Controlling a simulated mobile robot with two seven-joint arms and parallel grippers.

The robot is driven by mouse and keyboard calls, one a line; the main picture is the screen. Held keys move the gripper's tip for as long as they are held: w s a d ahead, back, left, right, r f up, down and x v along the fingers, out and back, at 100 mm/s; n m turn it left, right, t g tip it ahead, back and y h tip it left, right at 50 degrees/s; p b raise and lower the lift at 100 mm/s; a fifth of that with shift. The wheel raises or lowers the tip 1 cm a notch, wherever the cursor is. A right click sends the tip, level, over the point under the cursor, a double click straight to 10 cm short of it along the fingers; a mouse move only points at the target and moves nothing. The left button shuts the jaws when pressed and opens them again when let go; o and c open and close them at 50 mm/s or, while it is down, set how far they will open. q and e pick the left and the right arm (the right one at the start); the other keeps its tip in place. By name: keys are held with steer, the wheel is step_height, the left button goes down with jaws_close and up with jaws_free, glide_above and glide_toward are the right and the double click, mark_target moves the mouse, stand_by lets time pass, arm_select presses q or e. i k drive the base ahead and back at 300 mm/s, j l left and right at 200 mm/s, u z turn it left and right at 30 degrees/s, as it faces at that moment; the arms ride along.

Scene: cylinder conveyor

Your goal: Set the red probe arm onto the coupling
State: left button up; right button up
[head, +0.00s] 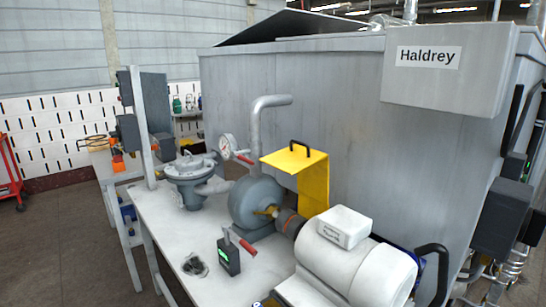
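A small dark box (229,259) stands upright on the white bench top. A short red arm (244,243) sticks out from its top, slanting down to the right. It is the likeliest red probe arm. The dark coupling (288,222) with an orange-brown band sits between the grey pump (252,203) and the white motor (352,266). The red arm is left of and nearer than the coupling, apart from it. The motor's near end partly hides the coupling. I cannot make out either gripper in this view.
A yellow guard (315,184) with a black handle stands open just behind the coupling. A gauge (228,146) with another red lever, a grey valve (190,176) and a bent pipe (256,125) stand behind. A large grey enclosure (330,120) closes off the back. The bench front-left is mostly clear.

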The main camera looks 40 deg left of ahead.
mark_target(226, 227)
steer(key=u, duration=1)
